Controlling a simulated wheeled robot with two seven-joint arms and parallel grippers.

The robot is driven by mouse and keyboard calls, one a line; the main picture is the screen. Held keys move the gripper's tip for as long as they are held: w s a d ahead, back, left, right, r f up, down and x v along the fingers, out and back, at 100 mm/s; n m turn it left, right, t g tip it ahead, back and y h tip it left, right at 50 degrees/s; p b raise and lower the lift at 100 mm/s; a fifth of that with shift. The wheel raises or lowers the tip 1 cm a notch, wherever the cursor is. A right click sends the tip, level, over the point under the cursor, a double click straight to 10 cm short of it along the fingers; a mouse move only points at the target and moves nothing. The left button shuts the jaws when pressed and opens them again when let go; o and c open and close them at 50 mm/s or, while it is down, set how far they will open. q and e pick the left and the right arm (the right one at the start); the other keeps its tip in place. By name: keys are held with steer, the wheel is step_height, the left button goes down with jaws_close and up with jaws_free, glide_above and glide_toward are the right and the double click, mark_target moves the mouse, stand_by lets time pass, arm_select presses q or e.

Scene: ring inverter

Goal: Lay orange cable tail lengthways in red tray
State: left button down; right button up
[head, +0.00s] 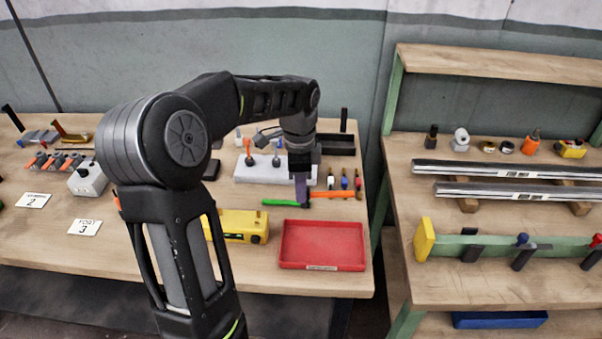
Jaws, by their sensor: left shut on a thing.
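My left gripper (302,195) points down at the back right of the left bench, behind the red tray. It is shut, with a thin orange piece, which looks like the orange cable tail (335,195), running out to the right from its fingertips. The grip point itself is small and partly hidden by the fingers. A green piece (279,202) lies just left of the fingertips; I cannot tell whether it joins the orange one. The red tray (322,243) is empty, near the front right of the bench. My right gripper is not in view.
A yellow tool (238,226) lies left of the red tray. A white block (262,172) and a black tray (335,144) stand behind. Small coloured-handled items (344,182) stand close to the gripper. A second bench (480,210) is at the right, across a gap.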

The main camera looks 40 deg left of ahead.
arm_select(q)
glide_above(297, 245)
steer(key=shift+d+f+m+b, duration=0.1)
steer(key=shift+f+m+b, duration=0.2)
steer(key=shift+m, duration=0.1)
steer(key=shift+f+b, duration=2.95)
steer(key=shift+f, duration=1.4)
steer(key=c, duration=1.2)
jaws_free()
steer(key=shift+o, duration=0.2)
steer(key=shift+r, duration=0.1)
